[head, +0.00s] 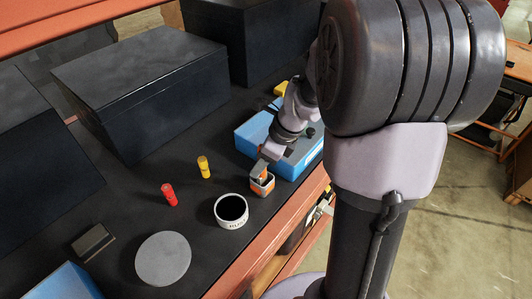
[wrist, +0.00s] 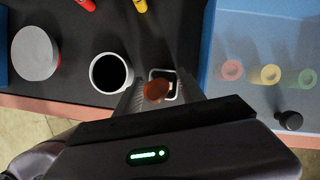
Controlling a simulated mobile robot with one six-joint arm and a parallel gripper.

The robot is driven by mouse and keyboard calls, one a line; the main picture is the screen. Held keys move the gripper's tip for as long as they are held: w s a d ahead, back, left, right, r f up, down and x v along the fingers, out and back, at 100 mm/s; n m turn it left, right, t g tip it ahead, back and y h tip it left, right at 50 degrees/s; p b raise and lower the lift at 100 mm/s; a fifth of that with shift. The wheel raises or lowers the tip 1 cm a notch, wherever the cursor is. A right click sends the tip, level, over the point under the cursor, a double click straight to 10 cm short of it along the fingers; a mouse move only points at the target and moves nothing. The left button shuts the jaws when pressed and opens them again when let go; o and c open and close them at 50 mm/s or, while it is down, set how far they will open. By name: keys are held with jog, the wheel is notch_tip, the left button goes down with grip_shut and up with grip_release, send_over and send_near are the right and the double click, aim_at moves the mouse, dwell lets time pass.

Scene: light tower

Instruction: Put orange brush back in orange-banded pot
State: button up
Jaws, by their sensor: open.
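The orange-banded pot (head: 262,187) is a small square pot near the front edge of the dark table. In the wrist view its pale square rim (wrist: 176,84) shows between my fingers. The orange brush (wrist: 156,92) is seen end-on from above, over the pot's opening and between the fingers. It appears to stand in the pot, but its lower end is hidden. My gripper (head: 262,169) is right above the pot, pointing down. In the wrist view my gripper (wrist: 161,82) is open, one finger on each side of the brush.
A white round pot (head: 231,211) with a dark inside stands close left of the square pot. A blue tray (head: 245,143) is close behind and right. A grey disc (head: 163,258) lies front left.

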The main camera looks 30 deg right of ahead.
jog(key=p+v, duration=0.5)
jog(key=v, duration=1.2)
